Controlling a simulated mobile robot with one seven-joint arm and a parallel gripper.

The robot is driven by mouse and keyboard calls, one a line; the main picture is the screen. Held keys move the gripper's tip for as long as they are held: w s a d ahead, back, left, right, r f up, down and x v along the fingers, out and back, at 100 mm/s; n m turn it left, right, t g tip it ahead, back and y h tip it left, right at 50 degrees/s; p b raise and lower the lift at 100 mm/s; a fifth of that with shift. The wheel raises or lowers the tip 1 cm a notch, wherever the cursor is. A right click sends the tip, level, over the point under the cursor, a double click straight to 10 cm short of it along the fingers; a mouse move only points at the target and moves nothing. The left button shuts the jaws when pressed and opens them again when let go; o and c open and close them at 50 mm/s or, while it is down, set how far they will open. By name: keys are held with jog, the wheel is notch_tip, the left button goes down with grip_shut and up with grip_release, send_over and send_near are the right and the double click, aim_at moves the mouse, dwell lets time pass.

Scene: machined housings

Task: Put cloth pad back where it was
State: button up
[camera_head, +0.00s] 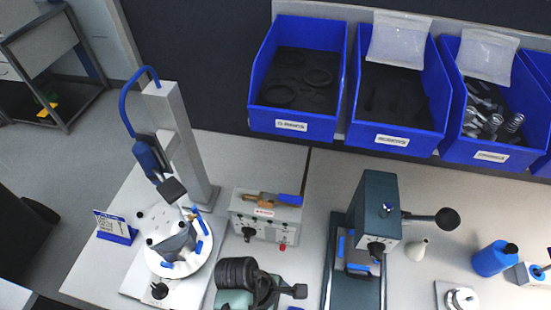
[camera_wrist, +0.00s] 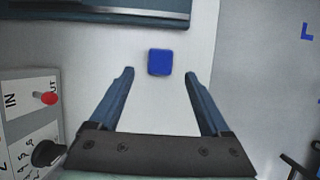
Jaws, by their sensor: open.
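The cloth pad (camera_wrist: 160,62) shows in the wrist view as a small blue square on the pale bench top. My gripper (camera_wrist: 159,74) is open, with its two fingers on either side of the pad's near edge and a gap at both sides. I cannot tell how high the fingers are above the bench. In the camera_head view a small blue patch (camera_head: 295,308) at the bottom edge may be the same pad, mostly cut off.
A control box (camera_head: 265,217) with a red button stands left of a dark green press (camera_head: 375,220). A round white fixture (camera_head: 180,245) is farther left. Blue bins (camera_head: 300,122) hang behind. A blue bottle (camera_head: 493,259) stands at right. Bare bench surrounds the pad.

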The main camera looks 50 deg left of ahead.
jog(key=v, duration=0.6)
jog(key=shift+r, duration=0.15)
